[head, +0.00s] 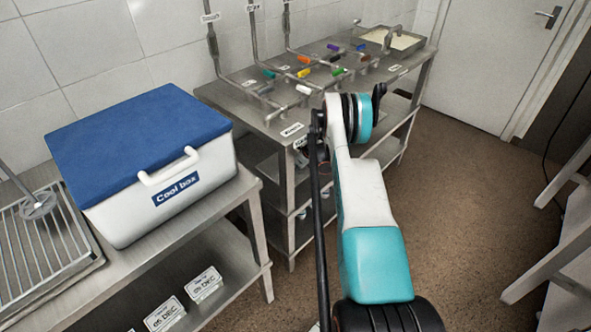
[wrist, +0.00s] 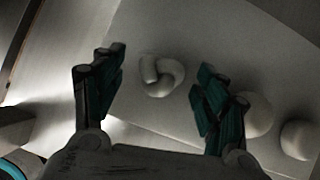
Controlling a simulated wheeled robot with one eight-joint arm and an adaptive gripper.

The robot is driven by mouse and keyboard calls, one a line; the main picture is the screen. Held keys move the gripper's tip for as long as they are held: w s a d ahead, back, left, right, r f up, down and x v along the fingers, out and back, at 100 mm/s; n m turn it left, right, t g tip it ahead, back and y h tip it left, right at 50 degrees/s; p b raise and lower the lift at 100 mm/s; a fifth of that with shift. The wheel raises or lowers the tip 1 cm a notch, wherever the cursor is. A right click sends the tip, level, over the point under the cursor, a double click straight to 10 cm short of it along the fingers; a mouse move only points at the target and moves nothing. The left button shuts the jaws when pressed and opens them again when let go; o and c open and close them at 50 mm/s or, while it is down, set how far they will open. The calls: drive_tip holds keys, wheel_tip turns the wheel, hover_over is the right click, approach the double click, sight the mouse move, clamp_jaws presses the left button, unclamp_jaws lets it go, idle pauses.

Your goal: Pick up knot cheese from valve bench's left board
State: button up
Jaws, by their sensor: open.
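The knot cheese (wrist: 160,76), a pale twisted piece, lies on a pale board (wrist: 215,35) in the wrist view. My gripper (wrist: 162,62) is open, with one finger to the left of the cheese and one to the right. Gaps show between the cheese and both fingers. In the head view my arm reaches to the valve bench (head: 236,98), at its near right side. I cannot make out my gripper, the board or the cheese there.
Two round pale pieces, one beside my right finger (wrist: 257,116) and one farther right (wrist: 297,139), lie in the wrist view. The valve bench has pipes and coloured handles on top and shelves below. A blue-lidded cool box (head: 140,150) stands on the left bench.

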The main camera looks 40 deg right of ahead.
drive_tip(key=c, duration=1.1)
drive_tip(key=shift+c, duration=0.2)
